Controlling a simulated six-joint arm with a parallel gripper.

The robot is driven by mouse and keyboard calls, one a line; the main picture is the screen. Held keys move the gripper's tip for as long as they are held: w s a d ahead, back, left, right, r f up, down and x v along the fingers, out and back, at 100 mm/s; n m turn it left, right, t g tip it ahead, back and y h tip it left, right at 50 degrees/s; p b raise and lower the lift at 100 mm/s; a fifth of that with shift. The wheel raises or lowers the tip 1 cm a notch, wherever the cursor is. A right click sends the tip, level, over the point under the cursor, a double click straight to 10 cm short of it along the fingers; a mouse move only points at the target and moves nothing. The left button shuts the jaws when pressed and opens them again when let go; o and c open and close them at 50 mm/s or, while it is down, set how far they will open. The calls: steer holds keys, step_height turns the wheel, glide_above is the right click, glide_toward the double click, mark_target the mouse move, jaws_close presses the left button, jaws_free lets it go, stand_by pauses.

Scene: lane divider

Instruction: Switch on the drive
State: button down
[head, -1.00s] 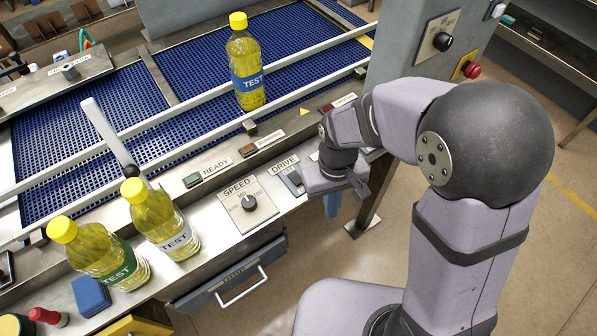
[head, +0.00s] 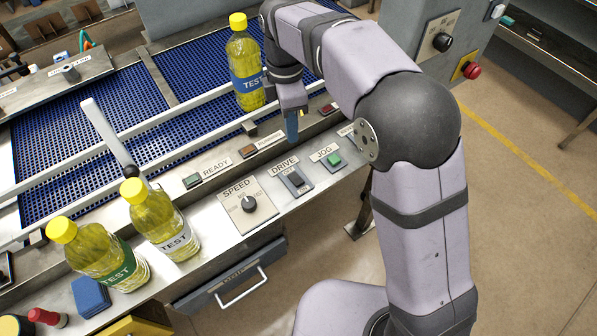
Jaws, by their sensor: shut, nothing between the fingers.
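The drive switch (head: 296,180) is a dark rocker on a grey plate under the "DRIVE" label, on the sloped front panel of the conveyor. It is in plain view and nothing covers it. Its on or off position is too small to tell. My gripper (head: 292,138) hangs fingers down above the panel's back edge, behind the switch in the picture and apart from it. Its blue fingertips are shut and hold nothing.
The speed knob (head: 249,203) is left of the switch, and the green jog button (head: 334,159) is right of it. A bottle (head: 246,68) stands on the blue conveyor belt (head: 200,72), close to my gripper. Two bottles (head: 160,222) (head: 98,255) stand at the panel's left.

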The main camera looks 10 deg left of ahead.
mark_target(300, 182)
steer(key=shift+s+d+n+g, duration=0.2)
steer(key=shift+s+n, duration=0.1)
steer(key=shift+n, duration=0.7)
steer(key=shift+s+d+n+g, duration=0.15)
steer(key=shift+s+n, duration=0.1)
steer(key=shift+n, duration=0.75)
steer(key=f+p, duration=0.1)
steer(key=f, duration=0.3)
steer(key=f+p, duration=0.2)
steer(key=f, duration=0.2)
steer(key=s+d+f+p, duration=0.1)
steer(key=f, duration=0.4)
steer(key=shift+s+d, duration=0.1)
steer(key=shift+f, duration=0.4)
